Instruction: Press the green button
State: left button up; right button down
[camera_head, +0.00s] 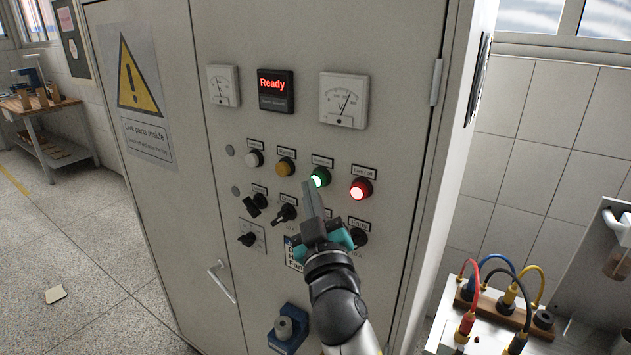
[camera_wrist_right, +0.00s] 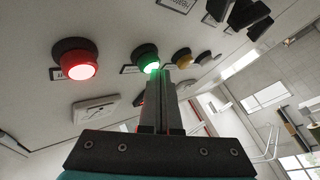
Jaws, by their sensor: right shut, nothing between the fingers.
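The green button (camera_head: 319,177) is lit and sits on the front of a grey control cabinet (camera_head: 270,45), between a yellow button (camera_head: 285,167) and a lit red button (camera_head: 360,188). My right gripper (camera_head: 309,186) is shut and empty, with its fingertips at or just in front of the green button's lower left edge. In the right wrist view the green button (camera_wrist_right: 148,61) glows just beyond the shut fingertips (camera_wrist_right: 168,72), which cover part of it. I cannot tell whether they touch. My left gripper is not in view.
A white button (camera_head: 254,158) is left of the yellow one. Black rotary switches (camera_head: 287,213) sit below the row. A display (camera_head: 274,91) reads "Ready" between two gauges. A bench with coloured cables (camera_head: 497,307) stands at the lower right.

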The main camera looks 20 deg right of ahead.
jog(key=shift+s+a, duration=0.35)
jog(key=shift+a, duration=0.1)
